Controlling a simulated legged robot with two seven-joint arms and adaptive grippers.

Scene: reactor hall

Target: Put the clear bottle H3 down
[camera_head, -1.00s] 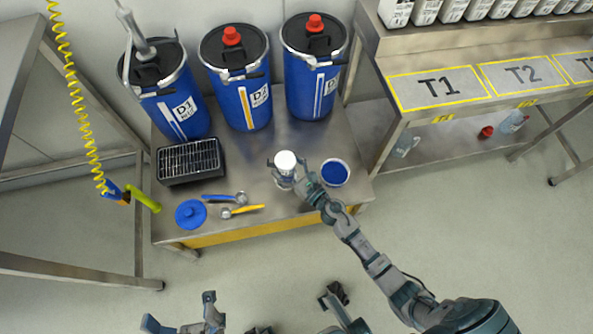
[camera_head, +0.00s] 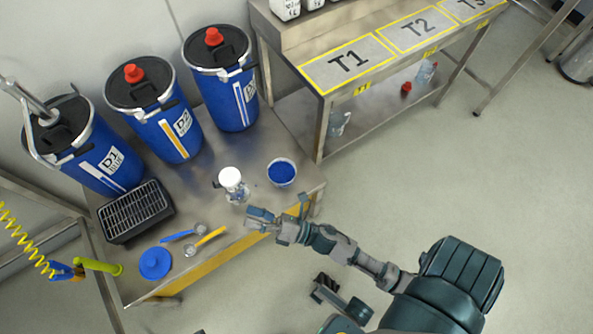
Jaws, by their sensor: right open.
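The clear bottle H3 (camera_head: 236,190) with a white cap stands upright on the steel table, near its front edge. No label on it is readable from here. My right gripper (camera_head: 272,213) is open and empty, just to the lower right of the bottle and apart from it. Its arm comes in from the lower right. My left gripper cannot be made out in the view.
A blue-filled bowl (camera_head: 282,172) is right of the bottle. Left are a black rack (camera_head: 135,210), a blue lid (camera_head: 155,263) and blue- and yellow-handled tools (camera_head: 207,240). Blue drums (camera_head: 160,120) stand behind. A T1–T3 bench (camera_head: 350,60) is at the right.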

